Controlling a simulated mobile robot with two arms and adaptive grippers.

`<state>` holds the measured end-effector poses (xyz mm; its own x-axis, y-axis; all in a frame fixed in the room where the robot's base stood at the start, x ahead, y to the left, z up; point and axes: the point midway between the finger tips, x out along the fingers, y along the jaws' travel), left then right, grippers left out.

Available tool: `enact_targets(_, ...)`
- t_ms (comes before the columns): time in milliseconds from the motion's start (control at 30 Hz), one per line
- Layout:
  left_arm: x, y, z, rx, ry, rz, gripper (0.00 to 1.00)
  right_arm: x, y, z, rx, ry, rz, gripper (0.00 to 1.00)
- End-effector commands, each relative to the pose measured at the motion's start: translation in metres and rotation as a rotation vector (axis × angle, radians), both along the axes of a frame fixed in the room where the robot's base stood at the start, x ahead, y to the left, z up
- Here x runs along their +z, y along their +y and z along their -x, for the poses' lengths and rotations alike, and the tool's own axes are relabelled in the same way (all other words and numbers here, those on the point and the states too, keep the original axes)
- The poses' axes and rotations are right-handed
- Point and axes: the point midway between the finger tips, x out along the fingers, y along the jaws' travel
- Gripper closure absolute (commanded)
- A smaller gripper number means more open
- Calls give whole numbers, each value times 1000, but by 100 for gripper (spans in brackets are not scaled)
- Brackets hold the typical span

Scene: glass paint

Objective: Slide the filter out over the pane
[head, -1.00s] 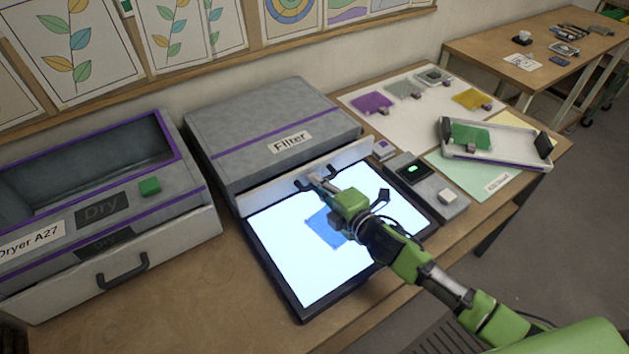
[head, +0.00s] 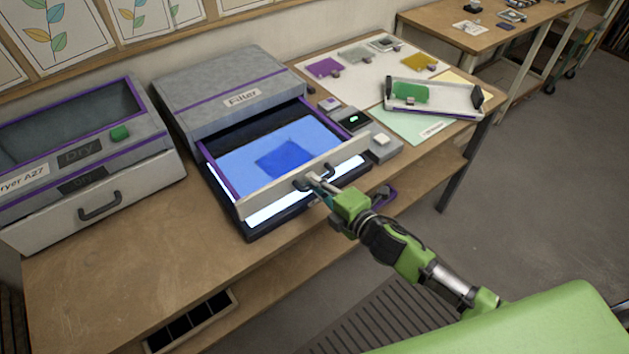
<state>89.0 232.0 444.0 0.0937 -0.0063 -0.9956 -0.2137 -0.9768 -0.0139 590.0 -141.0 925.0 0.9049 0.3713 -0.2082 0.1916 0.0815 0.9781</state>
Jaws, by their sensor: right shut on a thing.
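The grey filter box (head: 225,92) stands on the bench with its drawer-like filter slid out. The filter's front bar (head: 270,193) has a dark handle (head: 301,184), and my right gripper (head: 314,181) is shut on that handle. The filter's blue sheet (head: 236,160) lies over the lit pane (head: 262,210), whose white front strip shows beyond the bar. A darker blue square (head: 283,157) shows through the filter. My left gripper is not in view.
The dryer (head: 90,185) stands to the left with its drawer front and handle. A small control box (head: 352,119) and a white tray with a green piece (head: 410,93) lie to the right. Bare bench lies in front at the left.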

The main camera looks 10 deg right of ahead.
Motion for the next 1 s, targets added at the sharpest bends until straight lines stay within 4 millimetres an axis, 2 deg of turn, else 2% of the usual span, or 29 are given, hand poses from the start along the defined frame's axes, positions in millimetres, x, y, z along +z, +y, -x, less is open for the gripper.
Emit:
enact_targets(367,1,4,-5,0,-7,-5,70,1,0,0,-1,-2,-1,100)
enact_targets(400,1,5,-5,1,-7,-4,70,1,0,0,-1,-2,-1,88)
enact_targets(433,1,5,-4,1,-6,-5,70,1,0,0,-1,-2,-1,83)
enact_targets(800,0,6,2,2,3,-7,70,1,-1,2,0,-1,0,83)
enact_targets(1000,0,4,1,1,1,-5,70,5,-10,24,1,1,0,83)
